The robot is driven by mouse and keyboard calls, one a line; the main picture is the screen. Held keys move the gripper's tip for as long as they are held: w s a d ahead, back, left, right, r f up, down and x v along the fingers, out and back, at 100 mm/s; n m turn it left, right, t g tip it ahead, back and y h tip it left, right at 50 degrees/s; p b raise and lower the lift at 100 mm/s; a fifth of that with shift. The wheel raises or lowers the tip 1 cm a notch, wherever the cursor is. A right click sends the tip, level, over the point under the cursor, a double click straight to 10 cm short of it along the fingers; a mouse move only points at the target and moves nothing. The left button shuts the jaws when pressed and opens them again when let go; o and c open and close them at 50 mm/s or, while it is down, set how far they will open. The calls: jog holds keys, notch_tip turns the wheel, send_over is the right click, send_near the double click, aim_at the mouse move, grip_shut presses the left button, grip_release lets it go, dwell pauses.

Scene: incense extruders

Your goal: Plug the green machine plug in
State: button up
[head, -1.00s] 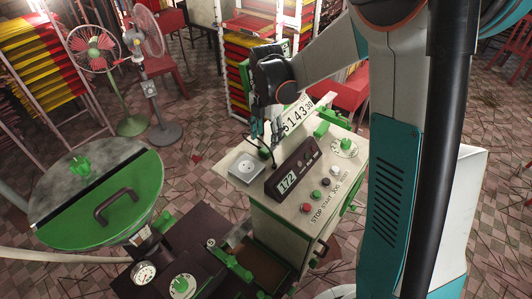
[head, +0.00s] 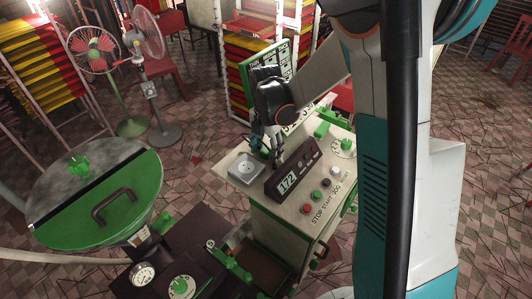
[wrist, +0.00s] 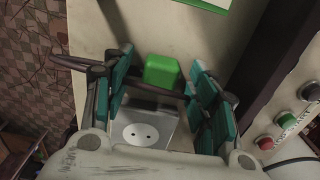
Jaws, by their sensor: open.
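A green block, which looks like the plug (wrist: 163,72), lies on the machine's pale top between my fingers in the wrist view. In the head view I cannot make it out behind my gripper. My gripper (head: 266,147) is open, low over the machine top; its teal-padded fingers stand either side of the plug in the wrist view (wrist: 164,88), with gaps showing. The socket (head: 246,167) is a grey plate with a round white face, beside my gripper. Its two holes show in the wrist view (wrist: 140,133), nearer the wrist than the plug.
The dark display box (head: 290,172) reading 172 stands right of my gripper. Red, green and other buttons (head: 317,195) are in front of it. A green board (head: 268,65) stands behind. A green-lidded drum (head: 95,195) is at left.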

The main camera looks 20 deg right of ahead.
aim_at(266, 150)
jog(key=c, duration=1.1)
notch_tip(266, 150, up, 20)
jog(key=shift+p, duration=1.25)
